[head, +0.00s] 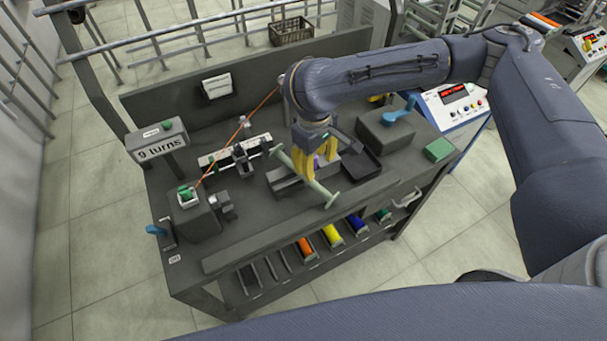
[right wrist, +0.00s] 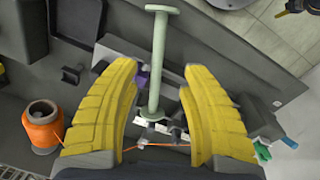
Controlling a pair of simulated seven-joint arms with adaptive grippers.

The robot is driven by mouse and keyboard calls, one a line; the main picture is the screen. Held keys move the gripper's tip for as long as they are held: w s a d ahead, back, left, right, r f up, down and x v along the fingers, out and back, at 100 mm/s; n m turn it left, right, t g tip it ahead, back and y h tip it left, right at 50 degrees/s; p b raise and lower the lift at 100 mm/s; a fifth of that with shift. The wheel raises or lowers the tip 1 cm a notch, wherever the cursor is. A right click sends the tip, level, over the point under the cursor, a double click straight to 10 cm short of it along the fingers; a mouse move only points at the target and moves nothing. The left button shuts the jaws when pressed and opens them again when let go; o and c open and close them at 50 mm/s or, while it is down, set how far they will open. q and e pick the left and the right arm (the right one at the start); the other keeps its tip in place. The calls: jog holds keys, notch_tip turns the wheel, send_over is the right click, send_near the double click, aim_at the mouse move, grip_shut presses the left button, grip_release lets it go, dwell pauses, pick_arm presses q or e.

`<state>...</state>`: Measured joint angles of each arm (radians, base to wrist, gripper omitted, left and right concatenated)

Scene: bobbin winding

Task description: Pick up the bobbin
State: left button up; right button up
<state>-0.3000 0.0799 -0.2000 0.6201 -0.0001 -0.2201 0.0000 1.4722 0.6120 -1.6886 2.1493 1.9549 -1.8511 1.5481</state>
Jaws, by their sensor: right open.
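The bobbin (head: 312,184) is a pale green rod with a round flange at each end. It lies slantwise near the middle of the bench. My right gripper (head: 315,172) is over it with yellow fingers pointing down. In the right wrist view the bobbin (right wrist: 157,65) runs lengthwise in the gap between the two open fingers (right wrist: 160,100), with visible space on both sides. I cannot tell whether the bobbin touches its support. The far end of the bobbin overlaps small white and grey parts in that view. My left gripper is not in view.
An orange thread (head: 240,130) runs across the bench to a green-topped block (head: 187,197) at left. A "9 turns" sign (head: 158,143) stands behind it. A dark tray (head: 362,164) lies right of the gripper. Coloured spools (head: 332,234) sit on the lower shelf. An orange spool (right wrist: 43,127) stands nearby.

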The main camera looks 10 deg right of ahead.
aim_at(317, 184)
jog(key=shift+w+d+f, duration=0.1)
jog(key=shift+d+f, duration=0.05)
jog(key=shift+f, duration=1.85)
jog(key=shift+w+d+f, duration=0.1)
jog(key=shift+d+f, duration=0.05)
jog(key=shift+f, duration=1.9)
jog(key=shift+w+d+f, duration=0.1)
jog(key=shift+d+f, duration=0.05)
jog(key=shift+f, duration=1.85)
grip_shut()
